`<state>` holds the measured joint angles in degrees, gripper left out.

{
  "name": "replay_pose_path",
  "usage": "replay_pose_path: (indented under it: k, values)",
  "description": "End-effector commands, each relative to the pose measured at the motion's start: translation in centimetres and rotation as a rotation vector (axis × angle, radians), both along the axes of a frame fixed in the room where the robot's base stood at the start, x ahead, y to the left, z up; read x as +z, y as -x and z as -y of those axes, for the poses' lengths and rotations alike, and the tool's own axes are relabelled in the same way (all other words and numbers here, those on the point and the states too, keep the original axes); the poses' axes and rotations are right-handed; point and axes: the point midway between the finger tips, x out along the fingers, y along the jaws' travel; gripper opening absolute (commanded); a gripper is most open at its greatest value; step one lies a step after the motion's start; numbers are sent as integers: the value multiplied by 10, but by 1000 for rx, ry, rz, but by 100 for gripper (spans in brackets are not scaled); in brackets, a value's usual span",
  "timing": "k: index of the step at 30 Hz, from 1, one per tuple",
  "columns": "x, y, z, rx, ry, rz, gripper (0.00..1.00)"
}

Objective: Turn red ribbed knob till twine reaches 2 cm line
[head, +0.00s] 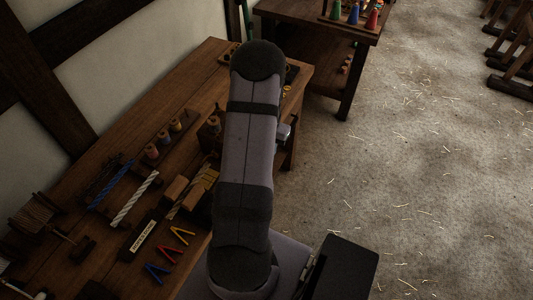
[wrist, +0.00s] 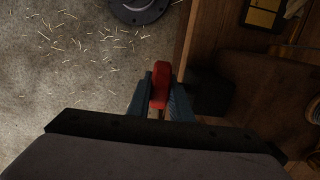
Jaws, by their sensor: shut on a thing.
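The red knob (wrist: 161,75) shows in the wrist view, between the two blue-grey fingers of my gripper (wrist: 160,92). The fingers are shut on it, one on each side. Its ribs cannot be made out from here. A dark block (wrist: 210,93) sits just right of the right finger. In the head view my arm covers the knob and the gripper. I cannot make out the twine or the 2 cm line in either view.
The wooden bench (head: 205,62) carries spools (head: 163,137), a white rope piece (head: 134,198), a blue one (head: 110,184) and coloured clips (head: 168,253). Another table (head: 290,12) with coloured cones (head: 353,14) stands beyond. The straw-strewn floor (head: 430,160) at right is mostly open.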

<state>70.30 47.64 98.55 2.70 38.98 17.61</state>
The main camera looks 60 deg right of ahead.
Motion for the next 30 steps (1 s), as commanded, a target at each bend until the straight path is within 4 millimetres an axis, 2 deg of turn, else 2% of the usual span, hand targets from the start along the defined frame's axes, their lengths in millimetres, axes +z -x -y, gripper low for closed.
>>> replay_pose_path:
  k: [9, 21, 22, 24, 30]
  values:
    - [-1, 1, 1, 0, -162, 1, 0]
    - [0, 1, 1, 1, -182, 2, 0]
    - [0, 1, 1, 1, -182, 2, 26]
    - [0, 0, 1, 1, -182, 2, 38]
    - [0, 0, 1, 1, -182, 2, 38]
